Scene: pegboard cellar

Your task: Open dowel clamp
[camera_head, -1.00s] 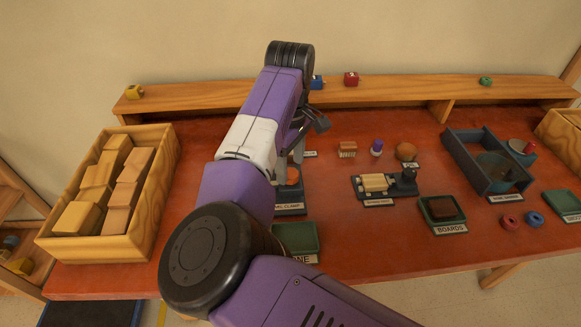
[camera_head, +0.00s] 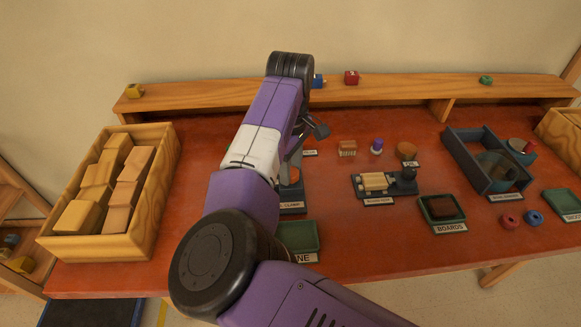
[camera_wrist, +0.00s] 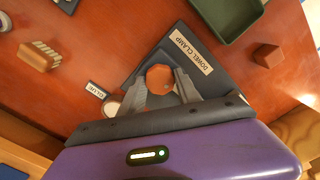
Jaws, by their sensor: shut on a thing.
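The dowel clamp has a dark grey base with a white DOWEL CLAMP label (camera_wrist: 191,51) and an orange-brown, many-sided knob (camera_wrist: 159,77). In the head view its base (camera_head: 292,209) shows partly beside my arm. My gripper (camera_wrist: 162,86) is over the clamp, its two grey fingers on either side of the knob, shut on it. In the head view my arm hides most of the clamp and the fingers. The clamp's jaws are hidden, so I cannot tell how far they stand apart.
A green tray (camera_head: 300,238) sits just in front of the clamp. A brush (camera_head: 347,149), a purple-capped bottle (camera_head: 377,147) and a dark fixture with pale dowels (camera_head: 375,182) stand to the right. A wooden crate of blocks (camera_head: 160,190) is at left. A shelf (camera_head: 390,91) runs behind.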

